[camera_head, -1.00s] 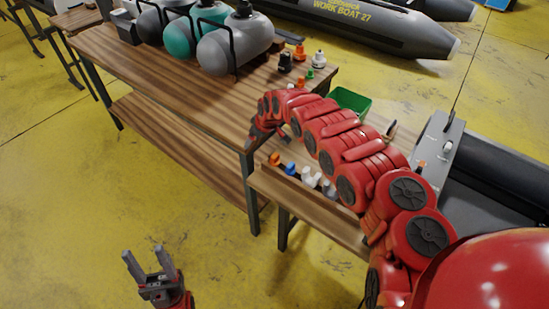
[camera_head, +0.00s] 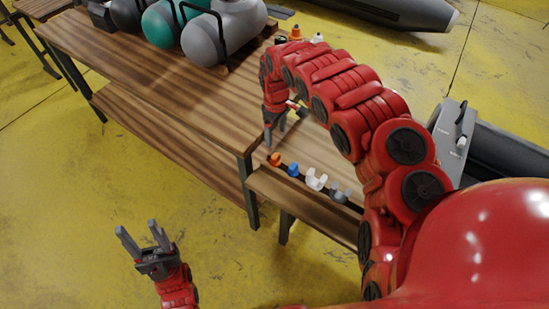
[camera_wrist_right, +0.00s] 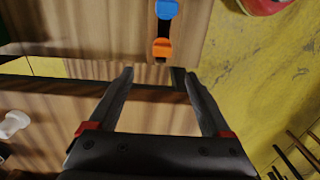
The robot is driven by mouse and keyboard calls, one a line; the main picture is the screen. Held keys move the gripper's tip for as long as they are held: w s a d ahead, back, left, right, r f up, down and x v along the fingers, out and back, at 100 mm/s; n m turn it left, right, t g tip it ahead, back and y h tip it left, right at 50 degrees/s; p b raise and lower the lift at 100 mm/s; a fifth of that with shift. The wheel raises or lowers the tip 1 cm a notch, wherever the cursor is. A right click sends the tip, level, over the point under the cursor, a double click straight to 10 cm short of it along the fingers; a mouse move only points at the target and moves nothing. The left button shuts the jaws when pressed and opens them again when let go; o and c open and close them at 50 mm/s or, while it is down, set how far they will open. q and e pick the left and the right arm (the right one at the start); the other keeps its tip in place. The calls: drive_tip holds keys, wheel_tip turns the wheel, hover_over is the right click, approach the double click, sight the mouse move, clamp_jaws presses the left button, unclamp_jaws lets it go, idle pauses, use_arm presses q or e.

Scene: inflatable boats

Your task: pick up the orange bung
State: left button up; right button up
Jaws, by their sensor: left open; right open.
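The orange bung (camera_head: 275,159) stands at the left end of a row of bungs on the lower bench. In the right wrist view the orange bung (camera_wrist_right: 162,48) lies just beyond my fingertips, roughly between their lines. My right gripper (camera_head: 272,138) points down above and slightly behind the orange bung in the head view; its open jaws (camera_wrist_right: 159,74) look empty. My left gripper (camera_head: 138,228) is open and empty over the yellow floor, away from the benches.
A blue bung (camera_head: 293,170) is beside the orange one, then white (camera_head: 316,180) and grey (camera_head: 340,195) ones. The taller wooden table (camera_head: 165,95) bears large cylinders (camera_head: 232,40). Another orange-topped piece (camera_head: 295,33) stands at its far end. A white piece (camera_wrist_right: 13,123) shows in the wrist view.

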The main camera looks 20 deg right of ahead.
hover_over(275, 156)
drive_tip(key=f, duration=0.6)
drive_tip(key=shift+w+d+f+p, duration=0.1)
drive_tip(key=shift+w+f+p, duration=0.15)
drive_tip(key=shift+w+p, duration=0.05)
drive_tip(key=shift+d+f, duration=0.1)
drive_tip(key=shift+f, duration=0.5)
drive_tip(key=f, duration=0.4)
drive_tip(key=shift+s+a, duration=0.2)
drive_tip(key=shift+a, duration=0.05)
drive_tip(key=shift+d+f, duration=0.15)
drive_tip(key=shift+f, duration=0.35)
clamp_jaws()
